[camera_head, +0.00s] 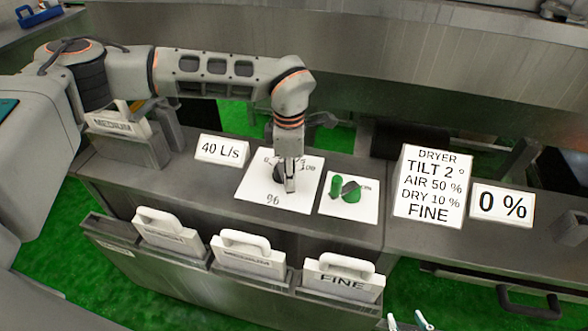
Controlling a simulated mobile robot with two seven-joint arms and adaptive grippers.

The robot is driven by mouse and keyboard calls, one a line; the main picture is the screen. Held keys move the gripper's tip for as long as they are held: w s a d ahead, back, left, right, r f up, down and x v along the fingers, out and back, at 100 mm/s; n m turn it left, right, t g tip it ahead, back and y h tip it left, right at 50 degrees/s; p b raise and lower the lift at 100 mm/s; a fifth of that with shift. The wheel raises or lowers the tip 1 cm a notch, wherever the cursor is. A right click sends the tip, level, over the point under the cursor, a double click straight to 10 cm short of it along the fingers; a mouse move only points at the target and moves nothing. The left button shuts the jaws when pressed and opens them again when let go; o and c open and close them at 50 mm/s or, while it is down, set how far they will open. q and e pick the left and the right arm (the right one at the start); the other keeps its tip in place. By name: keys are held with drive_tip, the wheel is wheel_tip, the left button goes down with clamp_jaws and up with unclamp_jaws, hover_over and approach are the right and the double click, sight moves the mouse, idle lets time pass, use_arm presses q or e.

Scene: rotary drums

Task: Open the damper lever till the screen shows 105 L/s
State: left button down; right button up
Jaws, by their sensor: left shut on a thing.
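A small screen (221,150) on the console reads 40 L/s. A second white plate (367,208) to the right carries a green lever or switch (350,192). I cannot read which control is labelled as the damper.
A sign (430,185) reads DRYER, TILT 2°, AIR 50 %, DRY 10 %, FINE. Beside it a screen (502,207) reads 0 %. White handled plates, one marked FINE (342,283), stand in slots along the console front. A MEDIUM plate (117,124) stands at the left, near my arm.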

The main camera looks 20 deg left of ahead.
use_arm(q)
drive_tip(key=shift+s+a+m, duration=0.2)
drive_tip(key=shift+a+m, duration=0.15)
drive_tip(key=shift+m, duration=0.25)
use_arm(e)
drive_tip(key=shift+w+d+r, duration=0.1)
drive_tip(key=shift+d+r, duration=0.15)
drive_tip(key=shift+d, duration=0.05)
use_arm(q)
drive_tip(key=c, duration=1.9)
unclamp_jaws()
use_arm(e)
drive_tip(key=shift+f, duration=0.15)
use_arm(q)
wheel_tip(320, 180, up, 12)
drive_tip(key=shift+r, duration=0.1)
